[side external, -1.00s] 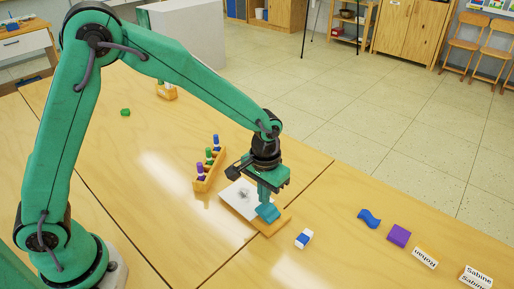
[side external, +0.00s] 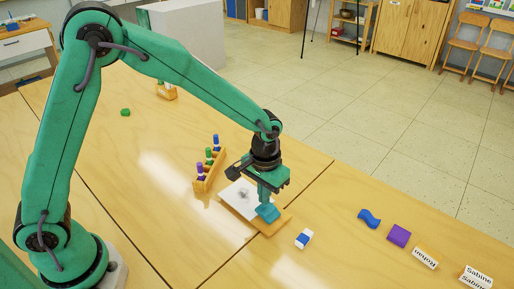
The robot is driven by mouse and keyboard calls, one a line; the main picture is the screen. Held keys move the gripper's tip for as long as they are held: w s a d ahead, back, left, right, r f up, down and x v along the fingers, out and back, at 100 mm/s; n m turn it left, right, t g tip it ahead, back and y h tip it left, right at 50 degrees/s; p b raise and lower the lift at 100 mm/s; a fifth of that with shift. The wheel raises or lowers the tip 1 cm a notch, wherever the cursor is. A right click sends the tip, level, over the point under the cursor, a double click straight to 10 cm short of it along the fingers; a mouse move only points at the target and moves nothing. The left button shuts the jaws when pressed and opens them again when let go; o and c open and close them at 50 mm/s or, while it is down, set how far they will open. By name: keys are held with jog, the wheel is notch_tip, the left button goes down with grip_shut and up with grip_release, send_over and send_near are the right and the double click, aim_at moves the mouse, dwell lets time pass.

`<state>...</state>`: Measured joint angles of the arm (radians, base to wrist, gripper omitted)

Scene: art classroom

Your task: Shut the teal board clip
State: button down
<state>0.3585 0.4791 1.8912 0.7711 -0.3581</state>
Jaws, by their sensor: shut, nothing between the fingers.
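The teal board clip (side external: 268,213) sits at the near right end of a wooden board (side external: 270,229) that lies on the table. A white sheet with a grey smudge or drawing (side external: 239,199) lies on the board. My gripper (side external: 265,200) points down directly over the clip, its fingers shut with nothing between them. The fingertips appear to touch the top of the clip. The gripper hides part of the clip, and I cannot tell whether its jaw lies flat on the paper.
A wooden holder with several markers (side external: 203,180) stands left of the board. A white and blue eraser (side external: 304,238) lies to its right. Further right are a blue wavy piece (side external: 369,218), a purple block (side external: 399,235) and name cards (side external: 425,258). A green block (side external: 125,112) lies far left.

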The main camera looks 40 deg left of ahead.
jog(key=shift+f, duration=0.85)
dwell(0.7)
jog(key=shift+r, duration=3.5)
jog(key=shift+r, duration=0.1)
